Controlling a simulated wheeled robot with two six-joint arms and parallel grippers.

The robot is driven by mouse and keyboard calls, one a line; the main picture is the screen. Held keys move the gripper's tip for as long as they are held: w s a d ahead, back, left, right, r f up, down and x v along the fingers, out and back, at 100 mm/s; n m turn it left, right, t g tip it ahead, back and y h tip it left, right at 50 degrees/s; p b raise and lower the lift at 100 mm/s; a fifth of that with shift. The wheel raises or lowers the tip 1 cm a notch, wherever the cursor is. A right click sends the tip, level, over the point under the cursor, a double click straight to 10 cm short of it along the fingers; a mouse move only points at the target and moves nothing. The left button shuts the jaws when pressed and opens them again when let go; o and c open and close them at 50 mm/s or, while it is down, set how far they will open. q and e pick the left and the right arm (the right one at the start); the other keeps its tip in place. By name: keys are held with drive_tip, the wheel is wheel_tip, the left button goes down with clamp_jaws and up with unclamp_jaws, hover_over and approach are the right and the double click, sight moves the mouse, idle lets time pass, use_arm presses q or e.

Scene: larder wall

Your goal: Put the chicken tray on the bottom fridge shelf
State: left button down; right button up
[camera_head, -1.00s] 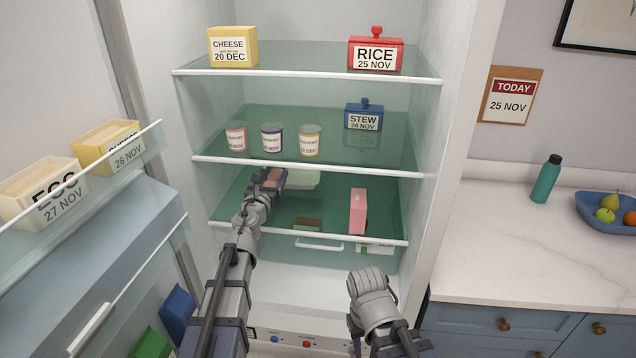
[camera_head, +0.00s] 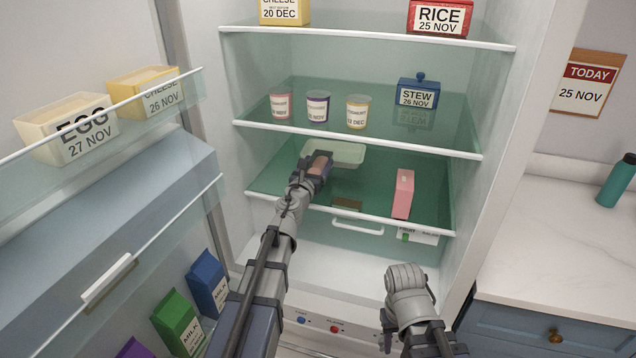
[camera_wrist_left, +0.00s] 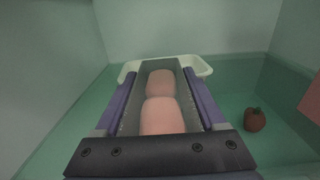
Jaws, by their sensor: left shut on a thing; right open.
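The chicken tray (camera_head: 347,154) is a pale, shallow tray with pink pieces in it. It is over the back left of the bottom fridge shelf (camera_head: 349,214); I cannot tell whether it touches the glass. My left gripper (camera_head: 319,165) is shut on the tray's near side and hides part of it. In the left wrist view the tray's white rim (camera_wrist_left: 193,65) shows beyond the fingers, with pink pieces (camera_wrist_left: 161,105) between them. My right gripper (camera_head: 386,333) is open and empty, low in front of the fridge.
A pink carton (camera_head: 403,193) stands right on the bottom shelf. Above, the middle shelf (camera_head: 360,140) holds several small jars and a blue stew box (camera_head: 418,91). The open door with its racks (camera_head: 112,275) is at left.

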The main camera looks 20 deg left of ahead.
use_arm(q)
drive_tip(key=shift+f+b, duration=1.9)
drive_tip(key=shift+b, duration=0.05)
drive_tip(key=shift+r, duration=0.15)
drive_tip(key=shift+c, duration=2.1)
unclamp_jaws()
drive_tip(key=shift+f, duration=0.2)
drive_tip(key=o, duration=0.4)
drive_tip(key=shift+r, duration=0.1)
